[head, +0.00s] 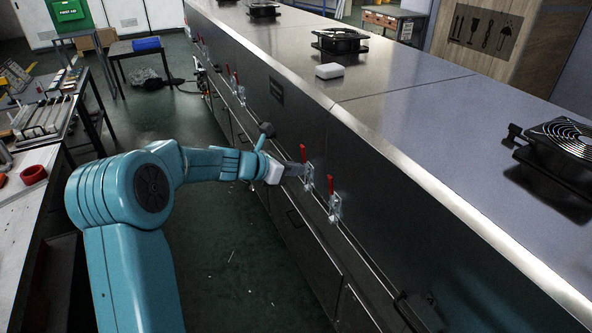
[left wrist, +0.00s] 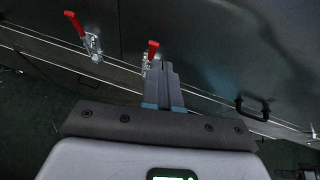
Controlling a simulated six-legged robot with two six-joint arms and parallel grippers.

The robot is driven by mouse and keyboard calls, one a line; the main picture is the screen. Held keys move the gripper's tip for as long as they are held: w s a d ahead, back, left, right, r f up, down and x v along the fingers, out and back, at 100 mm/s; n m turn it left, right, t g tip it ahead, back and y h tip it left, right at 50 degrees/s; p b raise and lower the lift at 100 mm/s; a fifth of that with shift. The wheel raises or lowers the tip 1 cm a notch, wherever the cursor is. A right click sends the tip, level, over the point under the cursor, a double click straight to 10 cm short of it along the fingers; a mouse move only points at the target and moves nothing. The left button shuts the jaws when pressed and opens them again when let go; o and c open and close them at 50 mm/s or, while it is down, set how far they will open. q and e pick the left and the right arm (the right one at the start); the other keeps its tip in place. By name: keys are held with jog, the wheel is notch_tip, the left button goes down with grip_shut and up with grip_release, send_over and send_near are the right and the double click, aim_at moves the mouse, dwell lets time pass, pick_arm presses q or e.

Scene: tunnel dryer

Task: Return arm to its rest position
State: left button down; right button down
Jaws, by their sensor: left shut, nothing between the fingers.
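My left arm (head: 150,195) reaches in from the left, stretched toward the side of the long metal dryer (head: 400,215). My left gripper (head: 303,170) is shut and empty, with its fingertips close to a red-handled toggle clamp (head: 308,172) on the dryer's side. A second red-handled clamp (head: 333,200) is just to the right. In the left wrist view the shut fingers (left wrist: 163,68) overlap one clamp (left wrist: 152,50), and another clamp (left wrist: 84,36) stands clear to the left. I cannot tell whether the fingers touch the clamp. My right gripper is not in view.
Black fans (head: 340,40) and a white block (head: 329,71) sit on the dryer top. A dark handle (left wrist: 253,108) juts from the dryer's side. The green floor (head: 240,250) between is mostly clear.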

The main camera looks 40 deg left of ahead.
pick_arm(q)
jog(key=shift+d, duration=0.1)
jog(key=d+f+m+g+h, duration=0.2)
jog(key=d+f+g+h, duration=0.1)
jog(key=d+f, duration=1)
jog(key=s+d+f+m+g+h, duration=0.1)
jog(key=s+d+f+m+g, duration=0.15)
jog(key=d+f, duration=0.2)
jog(key=s+d+f+m+g, duration=0.2)
jog(key=s+d+f, duration=0.1)
jog(key=d, duration=0.3)
jog(key=s+d+f+m+g+y, duration=0.1)
jog(key=s+d+f+m, duration=0.2)
jog(key=s+m, duration=0.4)
jog(key=s+d+f+m+g+y, duration=0.1)
jog(key=s+d+f+m, duration=0.2)
jog(key=m, duration=0.7)
jog(key=s+d+f+m+g+y, duration=0.1)
jog(key=s+f+m, duration=0.5)
jog(key=s, duration=0.6)
jog(key=shift+d+f+m+g, duration=0.3)
jog(key=shift+d+m+g, duration=0.25)
jog(key=shift+d+m, duration=0.55)
jog(key=shift+s+a, duration=0.1)
jog(key=shift+s, duration=0.1)
